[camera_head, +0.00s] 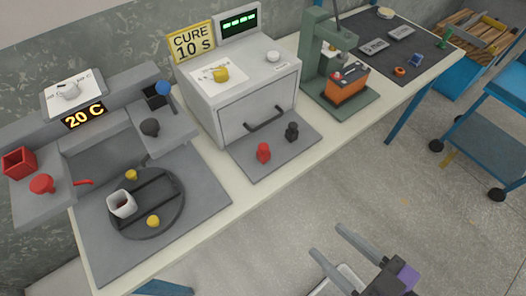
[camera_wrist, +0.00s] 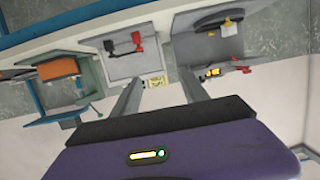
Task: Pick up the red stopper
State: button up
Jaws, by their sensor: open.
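A small red stopper-like piece (camera_head: 263,152) stands on the grey mat (camera_head: 250,168) in front of the white oven. A similar black piece (camera_head: 291,131) stands to its right. In the wrist view, the red piece (camera_wrist: 137,40) and the black piece (camera_wrist: 108,46) show beyond my fingers. A second red, rounded piece (camera_head: 41,184) sits on the grey station at the far left; I cannot tell for certain which one is called the stopper. My gripper (camera_head: 327,241) is open and empty above the floor, in front of the table and well apart from both.
The white oven (camera_head: 248,105) stands behind the mat. A green press (camera_head: 318,60) with an orange block (camera_head: 346,91) is to its right. A round dark plate (camera_head: 172,212) with a white cup (camera_head: 121,204) lies left. A blue cart (camera_head: 485,135) stands right; floor between is clear.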

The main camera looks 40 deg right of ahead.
aim_at(264, 153)
jog(key=l, duration=0.6)
jog(key=l+u, duration=0.95)
jog(key=u, duration=0.65)
jog(key=i+j, duration=0.05)
